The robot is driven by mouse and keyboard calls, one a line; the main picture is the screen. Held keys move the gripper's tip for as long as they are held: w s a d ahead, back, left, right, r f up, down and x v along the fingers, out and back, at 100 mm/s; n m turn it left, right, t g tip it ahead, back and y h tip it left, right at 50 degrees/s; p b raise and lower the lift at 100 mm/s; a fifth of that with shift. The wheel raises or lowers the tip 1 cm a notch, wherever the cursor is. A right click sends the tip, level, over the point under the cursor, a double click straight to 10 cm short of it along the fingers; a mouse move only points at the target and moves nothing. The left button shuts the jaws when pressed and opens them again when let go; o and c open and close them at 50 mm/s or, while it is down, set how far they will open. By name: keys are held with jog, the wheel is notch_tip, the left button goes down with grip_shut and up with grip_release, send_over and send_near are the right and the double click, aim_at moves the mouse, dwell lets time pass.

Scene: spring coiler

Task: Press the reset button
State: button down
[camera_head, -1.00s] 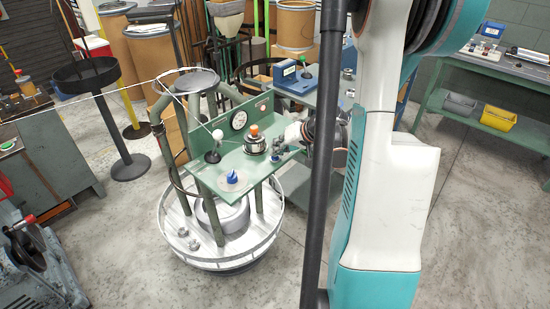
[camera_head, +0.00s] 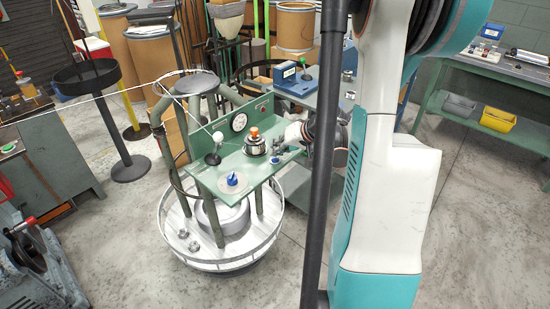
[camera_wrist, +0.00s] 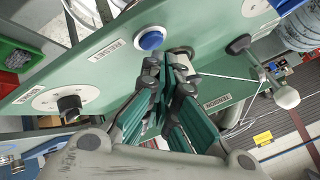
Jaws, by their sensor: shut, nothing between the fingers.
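A round blue button (camera_wrist: 150,38) in a silver ring sits on the green panel (camera_wrist: 215,57) in the wrist view. A white label (camera_wrist: 103,50) lies beside it; its lettering is hard to read at this angle and seems to say RESET. My gripper (camera_wrist: 170,65) is shut and empty. Its dark fingertips are just below and to the right of the button in the picture; I see no clear contact. In the head view my gripper (camera_head: 284,152) is over the right part of the green panel, small and partly lost among the fittings.
A black knob on a white dial (camera_wrist: 68,103) and a white ball lever (camera_wrist: 287,97) flank my gripper. A thin pale line crosses at left.

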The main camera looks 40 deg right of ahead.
aim_at(277, 158)
jog(key=shift+r, duration=0.25)
jog(key=shift+r+p, duration=1.9)
jog(key=shift+r, duration=0.6)
